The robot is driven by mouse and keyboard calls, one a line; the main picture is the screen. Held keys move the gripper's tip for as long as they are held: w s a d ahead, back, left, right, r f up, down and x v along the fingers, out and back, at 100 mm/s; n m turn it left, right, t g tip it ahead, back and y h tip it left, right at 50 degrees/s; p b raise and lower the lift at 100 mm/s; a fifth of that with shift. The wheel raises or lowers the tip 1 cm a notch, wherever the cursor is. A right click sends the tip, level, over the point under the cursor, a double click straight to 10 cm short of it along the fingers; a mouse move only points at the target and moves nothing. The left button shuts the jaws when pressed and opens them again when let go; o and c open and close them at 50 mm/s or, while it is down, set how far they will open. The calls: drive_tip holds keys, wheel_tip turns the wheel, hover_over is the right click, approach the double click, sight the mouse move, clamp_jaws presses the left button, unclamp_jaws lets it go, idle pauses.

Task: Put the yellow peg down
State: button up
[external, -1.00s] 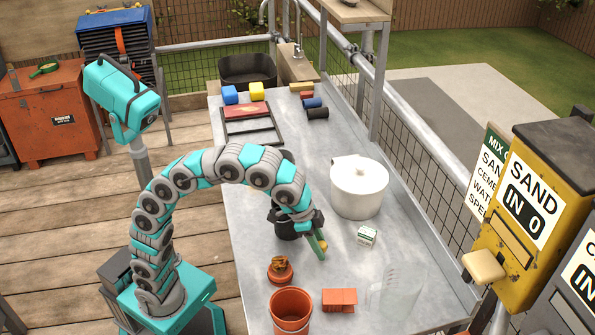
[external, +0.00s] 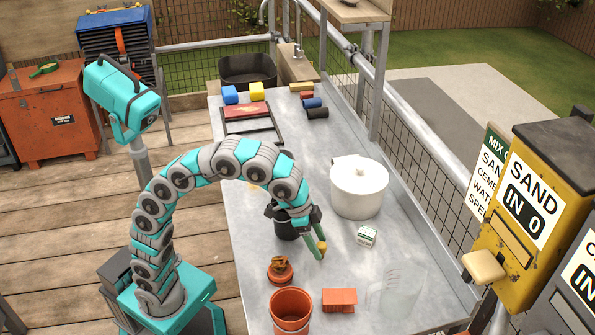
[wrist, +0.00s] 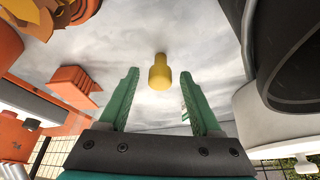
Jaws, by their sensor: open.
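The small yellow peg (external: 322,246) is on the grey metal table beside my gripper's fingertips. In the wrist view the yellow peg (wrist: 160,73) shows between the two green fingers, with a clear gap on each side. My gripper (external: 316,251) is open and low over the table, right of the black pot (external: 286,228). In the wrist view my gripper (wrist: 160,84) holds nothing. The peg's foot is too small to see clearly in the external view.
A white lidded pot (external: 358,188) and a small carton (external: 366,236) stand to the right. A terracotta pot (external: 290,312), a smaller pot (external: 280,272), an orange block (external: 339,300) and a clear jug (external: 396,292) are at the front. Table between is clear.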

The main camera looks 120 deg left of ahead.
drive_tip(key=v, duration=1)
drive_tip(key=shift+r+p, duration=0.15)
drive_tip(key=shift+p, duration=0.15)
drive_tip(key=s+d+f+m+h+b, duration=0.1)
drive_tip(key=d+f+m+h, duration=0.25)
drive_tip(key=d, duration=1.05)
drive_tip(key=s+d+f+m+h+b, duration=0.15)
drive_tip(key=d+f, duration=0.35)
drive_tip(key=d, duration=1)
drive_tip(key=s+a+f+g+y+p, duration=0.1)
drive_tip(key=s+a+f+g, duration=0.2)
drive_tip(key=s+f, duration=0.9)
drive_tip(key=s+a+f+n+g+y+p, duration=0.1)
drive_tip(key=s+a+f+g+y, duration=0.1)
drive_tip(key=s+a+f, duration=0.5)
drive_tip(key=s+f, duration=0.6)
drive_tip(key=s, duration=0.4)
drive_tip(key=shift+s+a+f+g+y, duration=0.2)
drive_tip(key=shift+a+g+y, duration=0.1)
drive_tip(key=shift+g, duration=0.1)
